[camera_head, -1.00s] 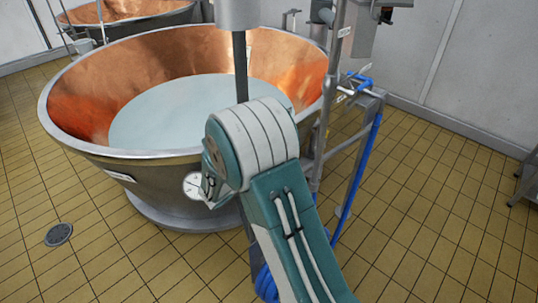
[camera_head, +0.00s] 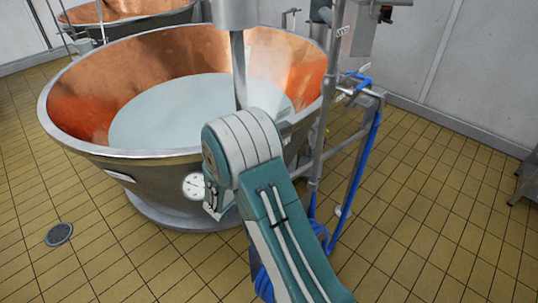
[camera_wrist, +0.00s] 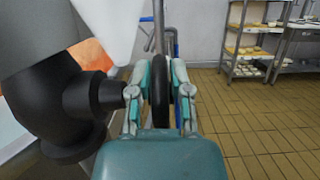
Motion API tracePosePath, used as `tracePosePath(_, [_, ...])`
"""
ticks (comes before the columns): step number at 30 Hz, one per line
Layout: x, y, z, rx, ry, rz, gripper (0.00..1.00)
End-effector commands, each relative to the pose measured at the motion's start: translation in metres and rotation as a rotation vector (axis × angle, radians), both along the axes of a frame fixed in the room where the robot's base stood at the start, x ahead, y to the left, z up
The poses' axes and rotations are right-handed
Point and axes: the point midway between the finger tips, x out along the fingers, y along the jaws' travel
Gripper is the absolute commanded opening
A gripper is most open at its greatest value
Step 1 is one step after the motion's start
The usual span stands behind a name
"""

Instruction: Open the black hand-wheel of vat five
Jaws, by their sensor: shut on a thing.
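The black hand-wheel (camera_wrist: 160,91) shows edge-on in the wrist view, between the fingers of my gripper (camera_wrist: 160,88). My gripper is shut on it, one finger on each side. A thick dark fitting (camera_wrist: 55,100) stands just left of the fingers. The copper vat (camera_head: 75,105) there holds pale liquid (camera_head: 170,110). A label on its side is too small to read.
A metal pipe frame with a blue hose (camera_head: 365,160) stands right of the vat. Shelves with trays (camera_wrist: 250,50) stand at the back right. The tiled floor (camera_head: 440,200) on the right is clear.

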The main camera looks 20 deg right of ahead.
Motion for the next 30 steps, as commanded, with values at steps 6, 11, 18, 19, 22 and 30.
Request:
tracePosePath(6, [0.0006,0.0033,-0.0024,-0.126,-0.049,0.007,0.00])
tracePosePath(11, [0.0001,0.0042,-0.0028,-0.188,-0.076,0.007,0.00])
tracePosePath(18, [-0.0001,0.0054,-0.0024,-0.232,-0.094,0.008,0.00])
tracePosePath(19, [-0.0002,0.0055,-0.0024,-0.233,-0.094,0.008,0.00])
tracePosePath(22, [-0.0001,0.0056,-0.0025,-0.234,-0.095,0.008,0.00])
tracePosePath(30, [-0.0001,0.0056,-0.0027,-0.234,-0.095,0.009,0.39])
